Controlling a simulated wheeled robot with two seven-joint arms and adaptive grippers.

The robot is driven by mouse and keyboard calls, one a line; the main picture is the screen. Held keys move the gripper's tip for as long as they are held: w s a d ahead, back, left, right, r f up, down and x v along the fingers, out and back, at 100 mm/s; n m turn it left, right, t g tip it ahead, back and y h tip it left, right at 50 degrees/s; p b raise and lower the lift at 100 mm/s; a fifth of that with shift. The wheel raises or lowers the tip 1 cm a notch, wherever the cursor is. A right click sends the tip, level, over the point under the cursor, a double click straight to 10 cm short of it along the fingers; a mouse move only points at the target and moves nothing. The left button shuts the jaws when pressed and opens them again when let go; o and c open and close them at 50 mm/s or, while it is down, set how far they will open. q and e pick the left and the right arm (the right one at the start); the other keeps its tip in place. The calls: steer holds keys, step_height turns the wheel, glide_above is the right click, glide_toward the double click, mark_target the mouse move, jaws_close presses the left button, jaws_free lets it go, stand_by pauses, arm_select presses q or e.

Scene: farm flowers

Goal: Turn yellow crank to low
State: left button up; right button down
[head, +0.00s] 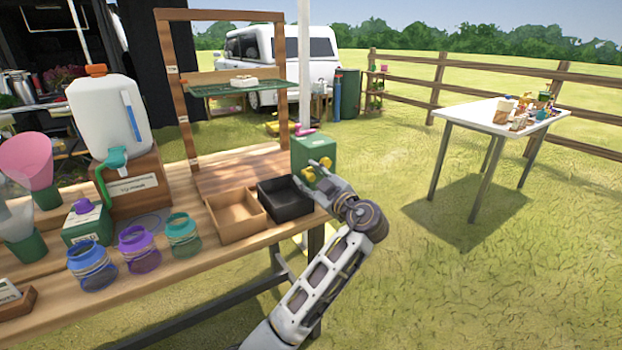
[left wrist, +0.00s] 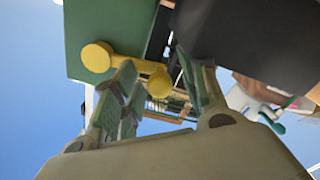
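A yellow crank (head: 326,162) is on the front face of a green box (head: 314,150) at the right end of the wooden bench. In the left wrist view the yellow crank (left wrist: 97,56) is a bar with a round knob at each end, against the green box (left wrist: 85,25). My left gripper (left wrist: 155,60) is open, one finger on each side of the crank's right-hand knob; one finger hides part of the bar. I cannot tell whether the fingers touch it. In the head view my left gripper (head: 325,178) is close in front of the box. My right gripper is not in view.
A black tray (head: 286,212) and a brown tray (head: 235,237) sit just left of the gripper. A wooden frame (head: 170,70) stands behind them. Several jars and a white jug (head: 108,105) stand farther left.

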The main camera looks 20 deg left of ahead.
arm_select(q)
steer(key=shift+r, duration=0.1)
steer(key=shift+r, duration=4.9)
